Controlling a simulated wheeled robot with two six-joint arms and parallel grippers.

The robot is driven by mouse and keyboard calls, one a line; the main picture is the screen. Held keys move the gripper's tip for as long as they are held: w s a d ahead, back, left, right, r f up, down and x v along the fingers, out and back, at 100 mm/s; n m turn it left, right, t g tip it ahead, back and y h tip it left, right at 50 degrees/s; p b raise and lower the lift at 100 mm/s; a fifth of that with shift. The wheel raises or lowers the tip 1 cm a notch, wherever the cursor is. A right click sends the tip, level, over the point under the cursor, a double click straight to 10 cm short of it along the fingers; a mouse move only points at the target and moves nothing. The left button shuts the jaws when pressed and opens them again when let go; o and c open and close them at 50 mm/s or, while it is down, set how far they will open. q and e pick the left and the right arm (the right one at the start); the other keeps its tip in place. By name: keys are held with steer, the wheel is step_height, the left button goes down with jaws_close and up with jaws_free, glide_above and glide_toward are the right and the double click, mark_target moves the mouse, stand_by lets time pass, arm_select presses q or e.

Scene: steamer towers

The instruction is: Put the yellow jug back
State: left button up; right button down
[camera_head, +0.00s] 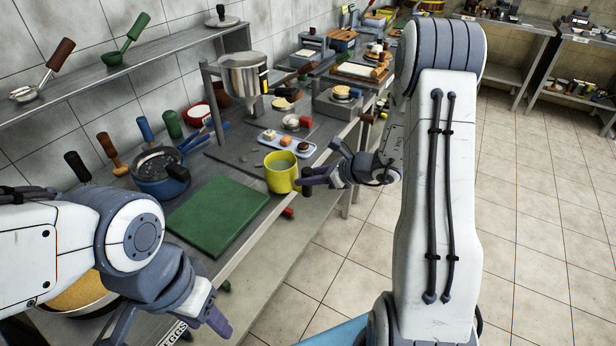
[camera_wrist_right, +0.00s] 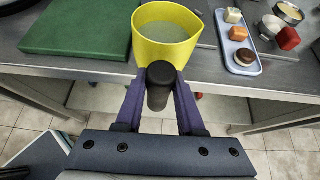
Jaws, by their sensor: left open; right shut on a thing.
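The yellow jug (camera_head: 281,173) is upright near the front edge of the counter, right of the green board. In the right wrist view the jug (camera_wrist_right: 165,38) is open at the top, and its inside looks pale. My right gripper (camera_head: 312,181) is shut on the jug's dark handle, with the fingers on both sides of the handle (camera_wrist_right: 160,88). Whether the jug rests on the counter or hangs just above it, I cannot tell. My left gripper (camera_head: 165,332) is open and empty at the lower left, in front of the counter.
The green board (camera_head: 217,213) lies left of the jug, with a blue pot (camera_head: 160,170) behind it. A pale blue tray (camera_head: 286,143) with small food pieces sits behind the jug. A metal hopper (camera_head: 243,75) stands farther back. The floor on the right is clear.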

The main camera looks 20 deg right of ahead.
steer(key=shift+f+b, duration=0.45)
steer(key=shift+b, duration=0.05)
steer(key=shift+c, duration=2.2)
jaws_free()
steer(key=shift+f, duration=0.1)
steer(key=v, duration=1)
steer(key=shift+s, duration=0.2)
steer(key=shift+d, duration=0.1)
